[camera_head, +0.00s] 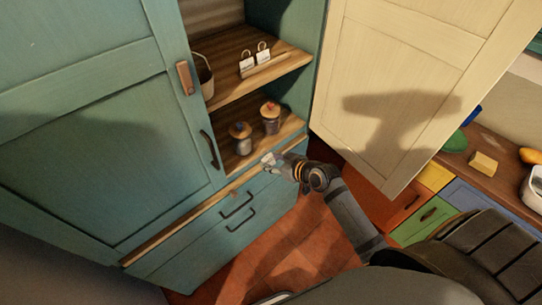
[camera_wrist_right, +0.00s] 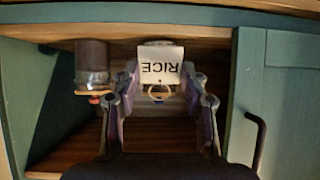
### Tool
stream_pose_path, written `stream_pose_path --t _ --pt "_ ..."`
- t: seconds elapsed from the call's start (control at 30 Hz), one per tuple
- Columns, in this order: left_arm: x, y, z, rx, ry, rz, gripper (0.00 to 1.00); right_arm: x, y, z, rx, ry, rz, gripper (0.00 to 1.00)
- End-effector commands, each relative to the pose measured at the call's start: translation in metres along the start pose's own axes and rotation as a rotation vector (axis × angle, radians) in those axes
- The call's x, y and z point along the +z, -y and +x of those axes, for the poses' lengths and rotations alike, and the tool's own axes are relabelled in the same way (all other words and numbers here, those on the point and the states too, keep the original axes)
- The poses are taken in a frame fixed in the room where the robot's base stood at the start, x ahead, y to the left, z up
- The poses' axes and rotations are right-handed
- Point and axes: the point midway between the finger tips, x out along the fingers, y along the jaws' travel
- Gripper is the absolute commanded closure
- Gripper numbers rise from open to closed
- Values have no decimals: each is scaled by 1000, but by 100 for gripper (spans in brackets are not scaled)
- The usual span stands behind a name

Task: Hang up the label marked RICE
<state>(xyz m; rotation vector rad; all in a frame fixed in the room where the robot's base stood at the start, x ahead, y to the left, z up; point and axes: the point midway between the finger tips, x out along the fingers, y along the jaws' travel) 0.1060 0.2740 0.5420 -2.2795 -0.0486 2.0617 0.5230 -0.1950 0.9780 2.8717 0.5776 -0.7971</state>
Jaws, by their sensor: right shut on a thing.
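The white label marked RICE (camera_wrist_right: 161,60) shows upside down in the right wrist view, with a ring (camera_wrist_right: 160,93) at its edge. My right gripper (camera_wrist_right: 159,82) is shut on it, one finger on each side. In the head view my right gripper (camera_head: 274,164) is at the front of the cabinet, just below the lower shelf, and the label (camera_head: 267,157) is a small white patch at its tip. Two other white tags with loops (camera_head: 247,65) (camera_head: 263,56) stand on the upper shelf; their writing is too small to read. My left gripper is not in view.
A pale basket (camera_head: 204,77) is on the upper shelf. The cream door (camera_head: 400,85) stands open at right. Drawers (camera_head: 215,220) lie below.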

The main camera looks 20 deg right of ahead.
Motion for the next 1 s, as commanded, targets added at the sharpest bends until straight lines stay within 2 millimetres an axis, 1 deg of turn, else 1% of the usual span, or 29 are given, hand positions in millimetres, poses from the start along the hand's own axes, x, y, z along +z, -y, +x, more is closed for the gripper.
stream_pose_path --t 0.17,0.5,0.93,1.0 --pt "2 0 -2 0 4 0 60 -1 0 -1 0 0 0 66" --pt "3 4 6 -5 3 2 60 -8 0 16 0 -3 2 66" --pt "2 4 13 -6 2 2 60 -21 -1 38 1 -3 1 66" --pt "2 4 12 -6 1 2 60 -21 -1 37 1 -1 0 66"
